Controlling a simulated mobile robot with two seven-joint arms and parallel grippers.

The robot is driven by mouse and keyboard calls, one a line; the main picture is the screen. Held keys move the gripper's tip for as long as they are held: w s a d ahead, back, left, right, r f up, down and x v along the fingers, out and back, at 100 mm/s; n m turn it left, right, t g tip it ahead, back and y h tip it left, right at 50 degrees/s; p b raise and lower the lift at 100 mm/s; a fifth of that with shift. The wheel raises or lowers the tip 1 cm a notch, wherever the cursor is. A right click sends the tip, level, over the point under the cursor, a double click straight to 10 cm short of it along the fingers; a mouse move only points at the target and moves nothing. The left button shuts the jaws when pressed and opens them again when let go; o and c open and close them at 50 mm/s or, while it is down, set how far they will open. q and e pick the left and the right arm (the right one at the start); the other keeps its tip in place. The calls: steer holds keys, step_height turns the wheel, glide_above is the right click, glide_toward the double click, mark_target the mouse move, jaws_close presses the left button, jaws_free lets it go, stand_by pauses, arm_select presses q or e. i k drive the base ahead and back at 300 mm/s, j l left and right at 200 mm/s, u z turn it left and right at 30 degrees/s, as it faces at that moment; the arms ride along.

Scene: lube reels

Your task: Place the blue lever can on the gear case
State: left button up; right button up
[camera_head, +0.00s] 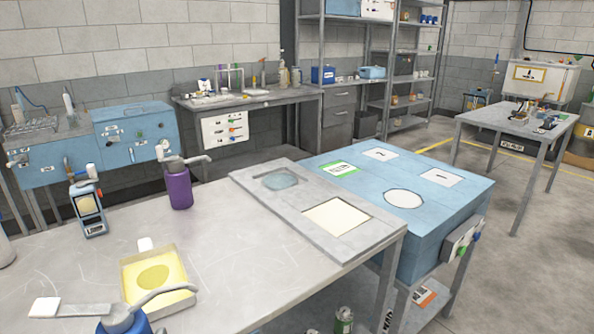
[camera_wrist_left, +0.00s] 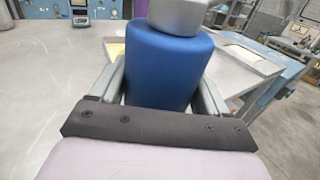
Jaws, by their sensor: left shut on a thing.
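The blue lever can (camera_head: 140,325) shows at the bottom edge of the head view, with a grey cap and a long curved lever; its lower body is cut off. In the left wrist view the can (camera_wrist_left: 165,70) stands between the fingers of my left gripper (camera_wrist_left: 157,85), which is shut on it. A light blue case with white panels and a green label (camera_head: 440,215), at the right end of the table, may be the gear case; no label confirms it. My right gripper is not in view.
The metal table (camera_head: 250,265) bears a yellow tray (camera_head: 190,298), a purple lever can (camera_head: 180,190) and a small blue device (camera_head: 90,212). A grey plate (camera_head: 270,205) with a round patch and a cream square lies beside the light blue case. The table's middle is clear.

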mark_target(460, 198)
steer(key=i+l+z, duration=0.2)
steer(key=i+l, duration=0.5)
steer(key=l, duration=0.45)
steer(key=i+l+z, duration=0.2)
steer(key=i+l, duration=0.55)
steer(key=l, duration=0.3)
steer(key=i+l+z, duration=0.2)
steer(key=i+l, duration=0.65)
